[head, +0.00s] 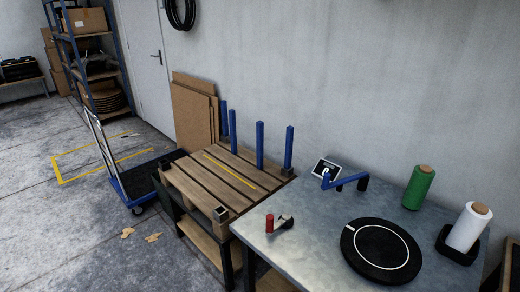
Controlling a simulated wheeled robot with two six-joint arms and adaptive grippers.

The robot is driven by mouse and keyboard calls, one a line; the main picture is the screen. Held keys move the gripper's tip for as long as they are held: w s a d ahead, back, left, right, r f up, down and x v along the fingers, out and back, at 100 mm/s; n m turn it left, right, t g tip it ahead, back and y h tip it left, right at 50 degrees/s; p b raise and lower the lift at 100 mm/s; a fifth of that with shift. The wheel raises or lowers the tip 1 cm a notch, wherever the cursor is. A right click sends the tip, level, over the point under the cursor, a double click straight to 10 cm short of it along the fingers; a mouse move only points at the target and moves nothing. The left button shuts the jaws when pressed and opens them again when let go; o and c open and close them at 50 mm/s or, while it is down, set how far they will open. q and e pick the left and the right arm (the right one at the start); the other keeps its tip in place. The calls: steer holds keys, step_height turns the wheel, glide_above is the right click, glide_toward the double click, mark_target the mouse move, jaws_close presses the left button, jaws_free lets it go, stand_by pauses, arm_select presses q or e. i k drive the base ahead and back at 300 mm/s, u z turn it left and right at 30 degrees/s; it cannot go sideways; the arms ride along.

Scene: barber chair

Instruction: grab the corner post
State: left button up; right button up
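Several blue upright posts stand along the back of the wooden pallet (200,187). The rightmost blue post (289,147) rises at the pallet's back right corner, with a dark bracket at its foot. A dark square socket (220,213) at the pallet's front corner holds no post. Neither of my grippers is in view.
The metal table (310,235) bears a black turntable (381,250), green roll (418,187), white roll (467,228), blue bent-arm device (345,181), and red cylinder (269,223). A blue trolley (128,180) stands left of the pallet. Floor at front left is mostly clear.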

mark_target(259, 125)
steer(key=u, duration=1.3)
steer(key=i, duration=2.85)
steer(key=z, duration=3.35)
